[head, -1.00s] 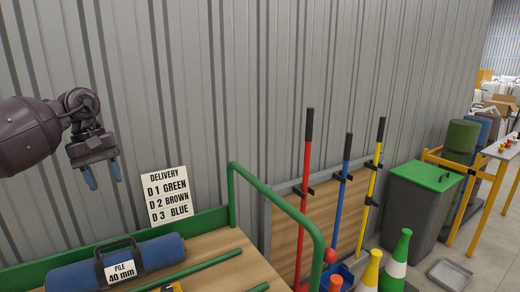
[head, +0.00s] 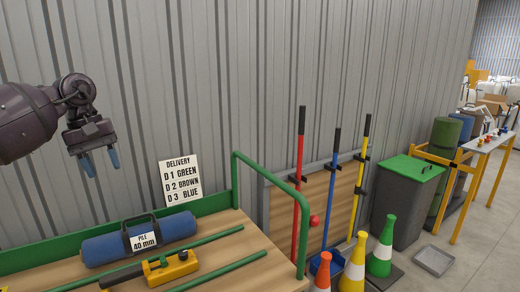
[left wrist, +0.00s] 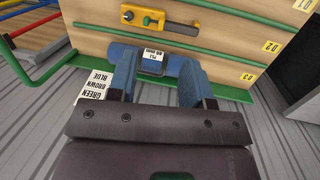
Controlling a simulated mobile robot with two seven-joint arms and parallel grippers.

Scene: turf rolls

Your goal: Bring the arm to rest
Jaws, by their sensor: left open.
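My left arm comes in from the left of the head view, raised in front of the ribbed grey wall. Its gripper (head: 100,163) is open with nothing between its blue fingertips. It hangs in the air above and behind the cart, apart from everything. The left wrist view also shows the open gripper (left wrist: 159,85), with the cart beyond it. A blue turf roll (head: 97,246) with a black handle and a tag reading "PILE 40 mm" lies on the cart. My right gripper is not in view.
The wooden cart (head: 232,268) has green rails and a delivery sign (head: 181,190) at its back. Beside it stand long-handled tools, cones (head: 380,250) and a grey bin with a green lid (head: 413,169). Upright rolls and a table (head: 485,143) stand farther right. The air around the gripper is clear.

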